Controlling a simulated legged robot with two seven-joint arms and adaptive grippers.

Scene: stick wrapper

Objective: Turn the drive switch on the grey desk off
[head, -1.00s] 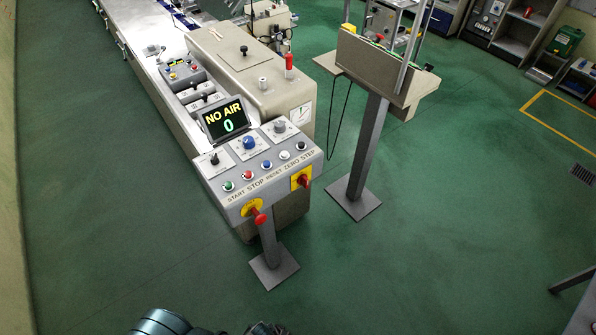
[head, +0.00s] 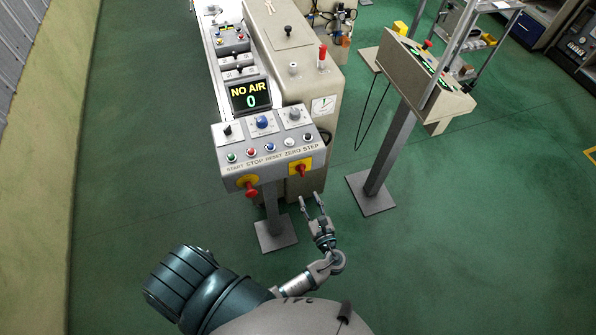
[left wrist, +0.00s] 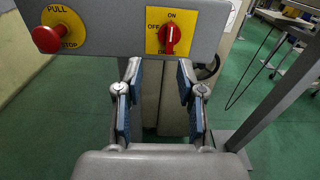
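The grey desk (head: 262,150) stands ahead, with a row of buttons on its sloped top. The drive switch (head: 302,168) is a red rotary handle on a yellow plate at the right of its front face. In the left wrist view the drive switch (left wrist: 172,38) has its handle upright, towards the ON mark; OFF is marked at its left. My left gripper (head: 312,197) is open and empty, below and in front of the switch, apart from it. Its two fingers (left wrist: 158,80) stand spread below the switch in the left wrist view. My right gripper is not in view.
A red pull-stop knob (head: 250,191) on a yellow plate juts from the desk front, left of the switch. A display (head: 250,96) reads NO AIR and 0. A second console on a grey post (head: 388,150) stands at the right. Green floor is clear at the left.

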